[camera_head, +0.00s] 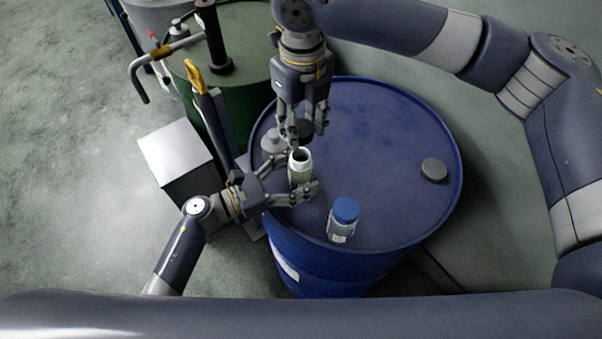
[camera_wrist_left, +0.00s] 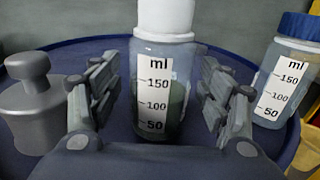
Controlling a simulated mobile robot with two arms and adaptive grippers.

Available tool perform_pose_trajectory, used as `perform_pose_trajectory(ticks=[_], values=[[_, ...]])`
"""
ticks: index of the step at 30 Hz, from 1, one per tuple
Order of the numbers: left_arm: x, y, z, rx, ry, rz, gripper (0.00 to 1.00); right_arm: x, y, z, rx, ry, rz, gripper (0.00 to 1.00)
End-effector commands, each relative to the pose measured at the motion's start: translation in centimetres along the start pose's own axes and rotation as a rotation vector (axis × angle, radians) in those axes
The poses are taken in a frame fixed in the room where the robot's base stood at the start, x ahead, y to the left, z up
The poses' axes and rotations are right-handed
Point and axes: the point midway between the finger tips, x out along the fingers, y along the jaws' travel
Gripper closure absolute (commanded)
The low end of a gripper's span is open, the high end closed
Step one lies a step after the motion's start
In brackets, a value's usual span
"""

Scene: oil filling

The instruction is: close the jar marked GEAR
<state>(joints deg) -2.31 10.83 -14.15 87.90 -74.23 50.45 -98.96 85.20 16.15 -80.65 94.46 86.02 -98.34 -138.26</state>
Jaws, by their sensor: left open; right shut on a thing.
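A clear jar with a white neck and a dark open mouth (camera_head: 300,158) stands upright on the blue drum (camera_head: 390,118). It also shows in the left wrist view (camera_wrist_left: 165,85), with an ml scale and dark contents low inside; no GEAR mark is readable. My left gripper (camera_head: 299,193) is open, its fingers on either side of this jar. My right gripper (camera_head: 304,134) is just above and behind the jar, shut on a small dark piece, mostly hidden by the fingers. A second jar with a blue cap (camera_head: 345,208) stands closer to the drum's front edge.
A grey knobbed weight (camera_head: 271,141) stands left of the open jar, also in the left wrist view (camera_wrist_left: 35,103). A dark round bung (camera_head: 434,169) is at the drum's right. A green drum with a hand pump (camera_head: 222,62) stands behind left, beside a pale box (camera_head: 177,150).

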Motion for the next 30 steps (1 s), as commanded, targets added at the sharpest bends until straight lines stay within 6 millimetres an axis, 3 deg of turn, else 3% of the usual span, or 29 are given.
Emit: perform_pose_trajectory(ticks=[12, 21, 26, 30], values=[[0.7, 0.0, 0.0, 0.0, 0.0, 0.0, 0.3, 0.0, 0.0, 0.0, 0.0, 0.0, 0.0, 0.69], [0.7, 0.0, 0.0, 0.0, 0.0, -0.001, 0.97, 0.0, 0.0, 0.0, 0.0, 0.0, 0.0, 0.69], [0.7, 0.0, 0.0, 0.0, 0.0, -0.001, 0.97, 0.6, 0.0, 0.0, 0.0, 0.002, 0.001, 0.69], [0.7, 0.0, 0.0, 0.0, 0.0, -0.001, 0.97, 2.4, 0.0, -0.1, 0.0, 0.004, 0.003, 0.69]])
